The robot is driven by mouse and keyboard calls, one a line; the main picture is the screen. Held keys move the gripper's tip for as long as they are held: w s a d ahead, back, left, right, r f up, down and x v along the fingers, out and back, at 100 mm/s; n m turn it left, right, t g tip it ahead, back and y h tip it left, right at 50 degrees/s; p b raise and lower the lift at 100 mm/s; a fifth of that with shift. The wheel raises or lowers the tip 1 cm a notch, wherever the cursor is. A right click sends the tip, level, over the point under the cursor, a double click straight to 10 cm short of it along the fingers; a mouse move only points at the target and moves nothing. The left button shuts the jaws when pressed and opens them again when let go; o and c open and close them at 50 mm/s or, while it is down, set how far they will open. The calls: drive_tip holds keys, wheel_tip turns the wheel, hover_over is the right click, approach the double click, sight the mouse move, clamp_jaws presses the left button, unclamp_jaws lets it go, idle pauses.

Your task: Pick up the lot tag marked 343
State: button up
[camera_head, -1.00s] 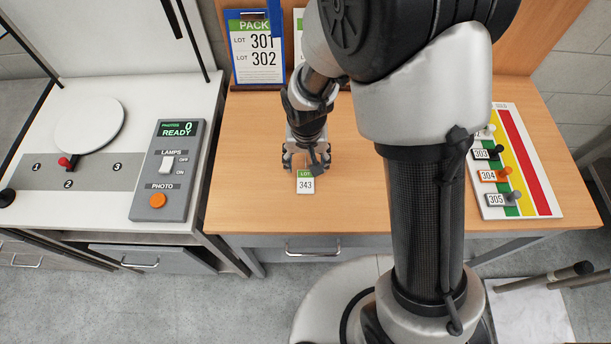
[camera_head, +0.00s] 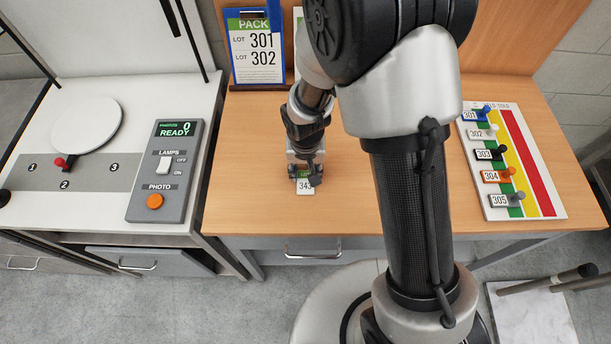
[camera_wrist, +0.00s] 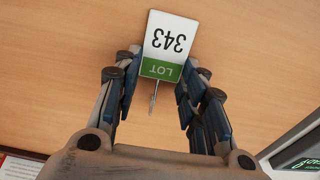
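The lot tag marked 343 (camera_wrist: 166,40) is a white card with a green LOT band and a thin stem. In the wrist view it shows upside down, with its green band and stem between the two fingers of my gripper (camera_wrist: 157,90). The fingers are apart, with a visible gap on either side of the stem. In the head view the tag (camera_head: 305,188) is near the front edge of the wooden table, and my gripper (camera_head: 305,172) is right above and behind it, covering part of its green band.
A board with colored stripes and several numbered pegged tags (camera_head: 531,165) lies at the table's right. A PACK sheet (camera_head: 256,50) stands at the back. On the left bench are a grey control box (camera_head: 172,200) and a white disc (camera_head: 88,125). The wooden table (camera_head: 250,160) is clear around the tag.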

drive_tip(key=shift+c, duration=1.4)
